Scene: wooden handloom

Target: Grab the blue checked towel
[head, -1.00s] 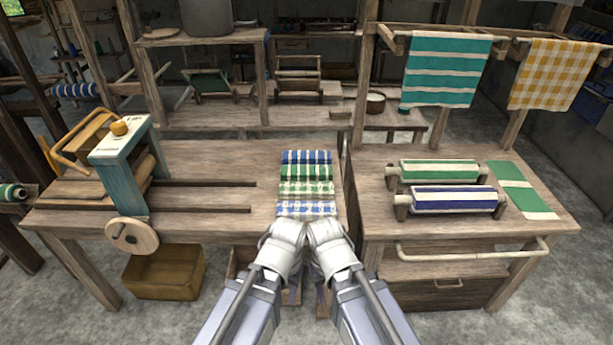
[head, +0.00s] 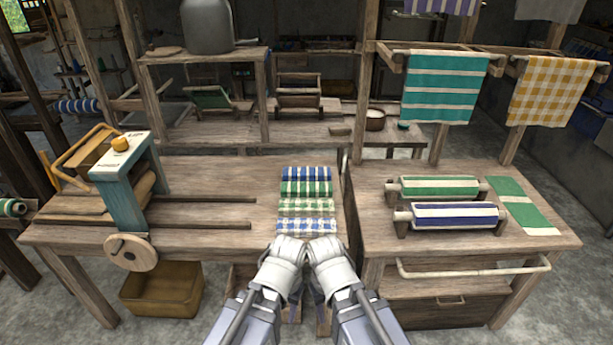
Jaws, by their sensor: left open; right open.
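Several folded towels lie in a column near the right edge of the left wooden table. The nearest is a blue and white checked towel (head: 306,225). At the far end lies another blue and white towel (head: 306,174), more boldly patterned. A dark green towel (head: 306,189) and a pale green towel (head: 306,206) lie between them. My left gripper (head: 289,246) and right gripper (head: 324,248) are side by side at the near end of the column, just in front of the nearest towel. Both are open with nothing seen in them; their fingertips are mostly hidden.
A wooden loom part with a blue upright (head: 121,195) stands on the left table (head: 220,180). On the right table are a green roll (head: 440,187) and a blue striped roll (head: 455,215) on stands. Teal (head: 445,88) and yellow checked (head: 555,92) cloths hang behind.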

